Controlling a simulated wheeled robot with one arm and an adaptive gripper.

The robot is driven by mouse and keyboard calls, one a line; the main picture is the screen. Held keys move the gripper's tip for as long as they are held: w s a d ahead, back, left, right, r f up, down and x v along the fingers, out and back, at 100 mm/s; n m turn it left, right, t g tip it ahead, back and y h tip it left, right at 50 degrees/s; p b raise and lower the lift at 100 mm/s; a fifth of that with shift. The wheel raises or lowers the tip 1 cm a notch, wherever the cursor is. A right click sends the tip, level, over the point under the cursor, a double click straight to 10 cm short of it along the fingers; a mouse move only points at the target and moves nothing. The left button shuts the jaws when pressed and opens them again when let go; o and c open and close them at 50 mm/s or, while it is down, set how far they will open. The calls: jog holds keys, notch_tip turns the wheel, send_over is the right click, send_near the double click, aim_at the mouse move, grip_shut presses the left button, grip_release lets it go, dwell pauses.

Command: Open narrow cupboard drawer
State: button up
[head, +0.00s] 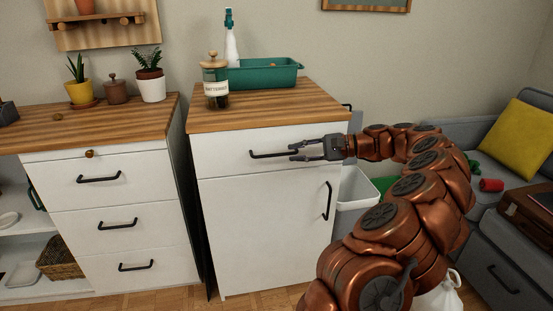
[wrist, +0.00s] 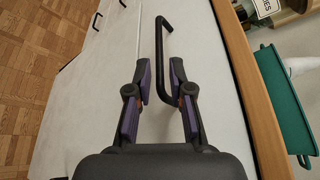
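The narrow cupboard (head: 222,140) is white with a wooden top, and has a drawer above a door. Its drawer (head: 222,155) looks closed, flush with the front. The black bar handle (head: 262,154) of the drawer also shows in the wrist view (wrist: 160,40). My gripper (head: 293,152) is at the right end of this handle. In the wrist view my gripper (wrist: 160,78) is open, with one finger on each side of the handle bar. Whether either finger touches the bar, I cannot tell.
The cupboard door has a vertical handle (head: 327,200). On top stand a labelled jar (head: 215,85), a teal tray (head: 270,74) and a spray bottle (head: 231,45). A wider drawer unit (head: 110,190) stands left, a white bin (head: 356,189) and a sofa (head: 500,165) right.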

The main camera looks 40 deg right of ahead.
aim_at(282, 155)
jog(key=b+x, duration=0.1)
jog(key=x, duration=0.5)
jog(key=shift+b, duration=0.3)
jog(key=shift+c, duration=0.2)
grip_shut()
